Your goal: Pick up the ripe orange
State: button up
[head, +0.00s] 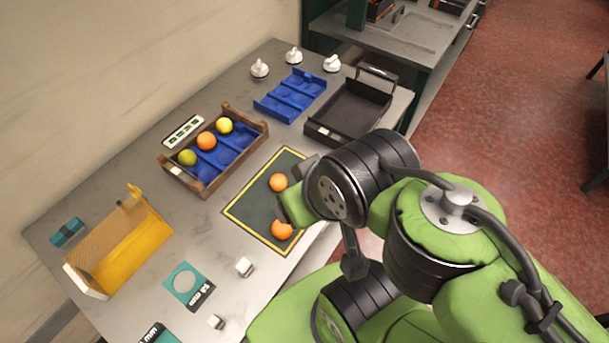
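Two orange-coloured fruits lie on a dark mat (251,205) with a yellow border: a far orange (278,182) and a near orange (282,230). They look alike in colour, so I cannot tell from colour which one the task means. The near orange is partly covered at its top by my arm's end. My gripper (291,200) is over the right side of the mat, close to both oranges. My wrist hides much of it, and its fingers do not show clearly. I see no fruit clearly held.
A wooden crate (172,176) with blue dividers holds a green, an orange and a yellow fruit. Behind are a blue divided tray (270,108), a black tray (330,138) and white knobs. A yellow bin (150,245) stands at left.

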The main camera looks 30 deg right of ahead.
aim_at(279, 181)
jog(key=z, duration=0.3)
jog(key=k+l+u, duration=0.1)
jog(key=u, duration=1.5)
jog(key=k+l+z, duration=0.1)
jog(key=z, duration=0.25)
jog(key=k+l+z, duration=0.1)
jog(key=z, duration=0.25)
jog(key=k+l+z, duration=0.1)
jog(key=l+z, duration=0.2)
jog(key=i+l+u, duration=0.1)
jog(key=u, duration=0.3)
jog(key=i+l+u, duration=0.1)
jog(key=u, duration=0.35)
jog(key=l+u, duration=0.15)
jog(key=u, duration=0.25)
jog(key=i+l+u, duration=0.1)
jog(key=u, duration=0.35)
jog(key=l+u, duration=0.4)
jog(key=j, duration=0.1)
